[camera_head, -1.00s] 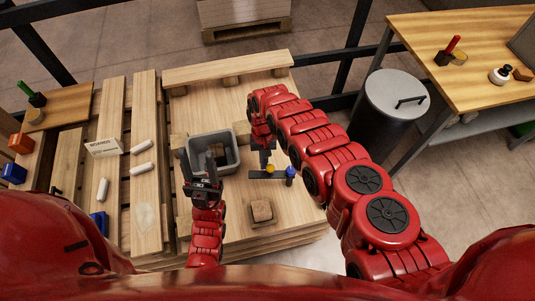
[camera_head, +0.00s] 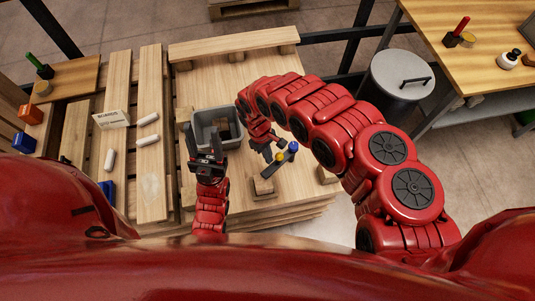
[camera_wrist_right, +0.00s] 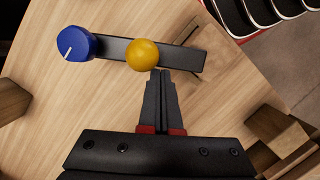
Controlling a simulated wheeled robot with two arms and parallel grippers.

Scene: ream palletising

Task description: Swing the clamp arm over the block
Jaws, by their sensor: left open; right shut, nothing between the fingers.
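The clamp arm is a dark flat bar (camera_head: 271,167) with a blue knob (camera_head: 293,147) at one end and a yellow ball (camera_head: 281,156) along it. In the head view it slants down-left, its free end at the far edge of a small wooden block (camera_head: 263,187); I cannot tell whether it overlaps the block. My right gripper (camera_head: 272,151) is shut and empty beside the bar. In the right wrist view its fingertips (camera_wrist_right: 161,74) are right by the yellow ball (camera_wrist_right: 144,55); contact is unclear. My left gripper (camera_head: 205,150) is open, in front of the grey bin.
The grey bin (camera_head: 229,117) stands left of my right gripper. Another wooden block (camera_head: 327,175) lies to the right on the pallet. White rolls (camera_head: 149,140) and a labelled card (camera_head: 111,119) lie on the left slats. A grey drum (camera_head: 399,80) stands right of the pallet.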

